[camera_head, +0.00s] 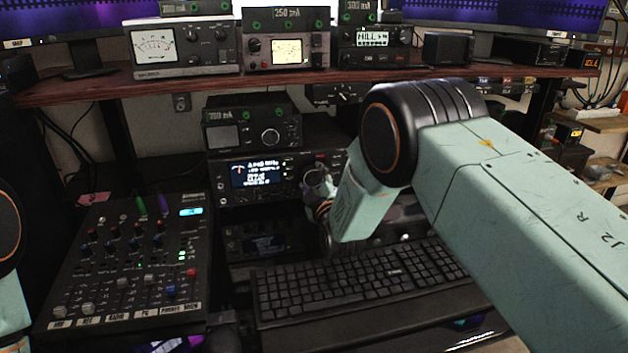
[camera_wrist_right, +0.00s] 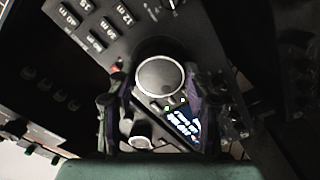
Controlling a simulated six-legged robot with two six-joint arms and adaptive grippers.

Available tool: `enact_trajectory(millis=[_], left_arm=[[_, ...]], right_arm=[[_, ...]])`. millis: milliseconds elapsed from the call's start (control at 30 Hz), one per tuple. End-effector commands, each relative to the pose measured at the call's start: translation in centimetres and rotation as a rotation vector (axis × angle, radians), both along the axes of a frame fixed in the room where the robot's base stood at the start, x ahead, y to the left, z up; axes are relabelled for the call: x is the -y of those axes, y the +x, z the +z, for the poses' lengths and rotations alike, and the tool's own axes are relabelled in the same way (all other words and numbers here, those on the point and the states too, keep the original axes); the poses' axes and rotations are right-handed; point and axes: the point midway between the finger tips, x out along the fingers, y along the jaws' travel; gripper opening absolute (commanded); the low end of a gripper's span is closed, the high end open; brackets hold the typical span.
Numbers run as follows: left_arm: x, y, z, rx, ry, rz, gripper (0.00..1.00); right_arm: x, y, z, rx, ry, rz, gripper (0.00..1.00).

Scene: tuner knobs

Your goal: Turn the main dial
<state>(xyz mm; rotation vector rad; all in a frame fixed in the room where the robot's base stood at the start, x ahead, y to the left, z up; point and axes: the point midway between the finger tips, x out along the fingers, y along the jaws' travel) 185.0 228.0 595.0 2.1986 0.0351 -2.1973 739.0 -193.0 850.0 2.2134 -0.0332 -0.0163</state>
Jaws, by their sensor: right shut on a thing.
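The main dial (camera_wrist_right: 160,75) is a large round knob with a silver-grey face on the front of a dark radio (camera_head: 255,172) with a lit display. My right gripper (camera_wrist_right: 158,88) has one dark finger on each side of the dial and is shut on it. In the head view the right gripper (camera_head: 319,196) is at the right part of the radio front, with the dial largely covered by the gripper and forearm. My left gripper is outside the picture; only a bit of my left arm shows at the left edge.
A smaller knob (camera_wrist_right: 141,133) sits close by the dial. A black keyboard (camera_head: 365,280) lies below the right forearm, and a mixer (camera_head: 125,260) stands at the left. The wooden shelf (camera_head: 290,85) with meters hangs above. Another radio unit (camera_head: 250,130) sits on top.

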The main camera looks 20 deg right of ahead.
Motion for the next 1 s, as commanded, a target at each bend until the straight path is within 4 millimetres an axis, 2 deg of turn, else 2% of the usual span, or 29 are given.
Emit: enact_trajectory(millis=[167,200,433,800,1000], left_arm=[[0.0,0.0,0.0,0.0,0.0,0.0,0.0],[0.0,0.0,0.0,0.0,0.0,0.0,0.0],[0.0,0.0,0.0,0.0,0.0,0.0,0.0],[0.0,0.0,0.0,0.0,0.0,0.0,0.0],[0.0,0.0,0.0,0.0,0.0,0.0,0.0]], right_arm=[[0.1,0.0,0.0,0.001,0.002,-0.002,0.19],[0.1,0.0,0.0,0.001,0.002,-0.002,0.53],[0.1,0.0,0.0,0.0,0.002,-0.001,0.72],[0.0,-0.2,0.0,-0.001,0.002,-0.001,0.73],[-0.1,-2.1,0.0,-0.001,0.002,0.0,0.73]])
